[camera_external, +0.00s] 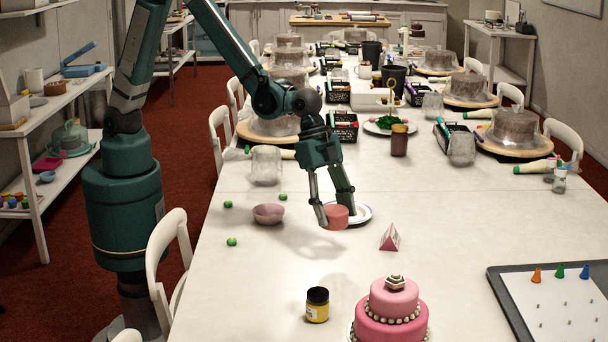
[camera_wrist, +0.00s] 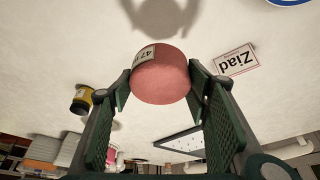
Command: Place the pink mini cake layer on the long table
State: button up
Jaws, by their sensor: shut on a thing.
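The pink mini cake layer (camera_external: 336,216) is a small round pink block. It is held between the fingertips of my gripper (camera_external: 337,212), above the long table (camera_external: 250,300). In the wrist view the layer (camera_wrist: 160,76) sits between both fingers of my gripper (camera_wrist: 160,88), with a small white label on its side. Its shadow falls on the table apart from it, so it appears raised. A white plate with a blue rim (camera_external: 364,213) lies just behind it in the external view.
A pink bowl (camera_external: 268,214) and small green items (camera_external: 231,242) are to the left. A pink name card (camera_external: 390,238), yellow jar (camera_external: 317,305), tiered pink cake (camera_external: 392,315) and dark-framed board (camera_external: 560,300) are nearer. Bare table lies between the bowl and jar.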

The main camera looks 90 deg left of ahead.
jog(key=w+a+n+t+y, duration=0.1)
jog(key=w+a+n, duration=0.25)
jog(key=a, duration=0.45)
jog(key=w+a+n+y, duration=0.1)
jog(key=w+a+n, duration=0.1)
jog(key=w+a, duration=0.4)
jog(key=n+y+p, duration=0.2)
jog(key=n+y, duration=0.3)
jog(key=n, duration=0.9)
send_over(367, 171)
jog(key=s+d, duration=0.1)
jog(key=shift+d+r+m+g, duration=0.15)
jog(key=shift+d+m+g, duration=0.1)
jog(key=shift+g, duration=0.15)
jog(key=shift+f+b, duration=0.7)
jog(key=shift+f, duration=2.4)
jog(key=shift+f+b, duration=0.35)
jog(key=shift+f, duration=1.55)
jog(key=shift+f, duration=0.15)
